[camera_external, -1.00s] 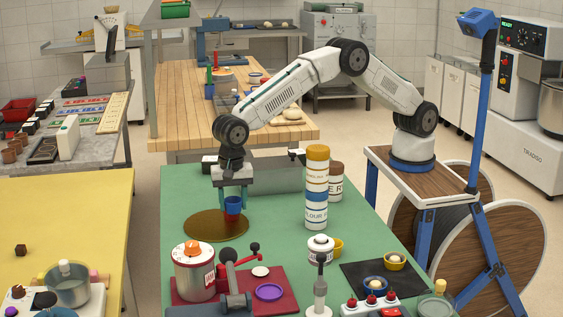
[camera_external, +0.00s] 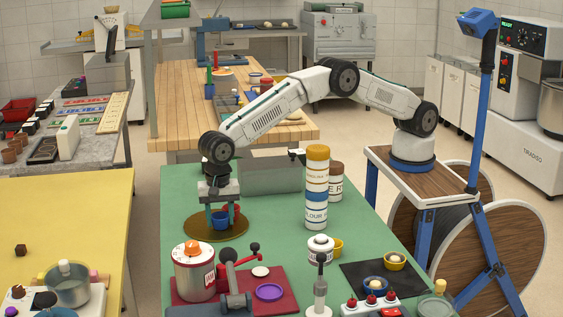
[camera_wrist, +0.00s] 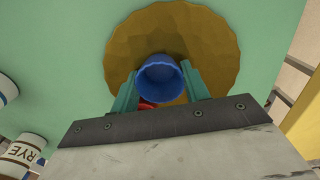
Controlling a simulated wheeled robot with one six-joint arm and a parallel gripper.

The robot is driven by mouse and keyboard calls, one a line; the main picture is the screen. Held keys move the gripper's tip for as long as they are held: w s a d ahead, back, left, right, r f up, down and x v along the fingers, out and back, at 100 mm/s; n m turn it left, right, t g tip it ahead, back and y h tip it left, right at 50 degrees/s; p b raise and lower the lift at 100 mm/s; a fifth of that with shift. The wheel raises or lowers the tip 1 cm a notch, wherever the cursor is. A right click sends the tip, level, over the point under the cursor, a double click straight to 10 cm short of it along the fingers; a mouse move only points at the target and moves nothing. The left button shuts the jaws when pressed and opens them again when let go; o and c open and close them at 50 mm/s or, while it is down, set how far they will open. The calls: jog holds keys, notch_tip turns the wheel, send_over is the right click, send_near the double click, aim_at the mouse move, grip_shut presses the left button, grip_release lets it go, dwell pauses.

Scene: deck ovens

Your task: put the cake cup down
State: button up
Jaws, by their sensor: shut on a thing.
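My gripper (camera_external: 221,218) has teal fingers shut on a blue cup (camera_external: 220,220), low over a round golden-brown board (camera_external: 206,235) on the green table. The cup looks upright; I cannot tell whether its base touches the board. In the wrist view the blue cup (camera_wrist: 160,80) sits between the fingertips (camera_wrist: 163,85), over the scalloped golden board (camera_wrist: 125,60). A red cup (camera_external: 236,209) is just behind and to the right of the blue one, partly hidden by a finger. Only a sliver of red (camera_wrist: 146,106) shows in the wrist view.
A tall stack of labelled canisters (camera_external: 317,190) stands right of the board, with another canister (camera_external: 336,182) behind. Green table between board and canisters is clear.

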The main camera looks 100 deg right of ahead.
jog(key=o, duration=1)
jog(key=shift+f, duration=0.1)
jog(key=shift+c, duration=0.2)
notch_tip(320, 180, up, 12)
jog(key=shift+r, duration=0.25)
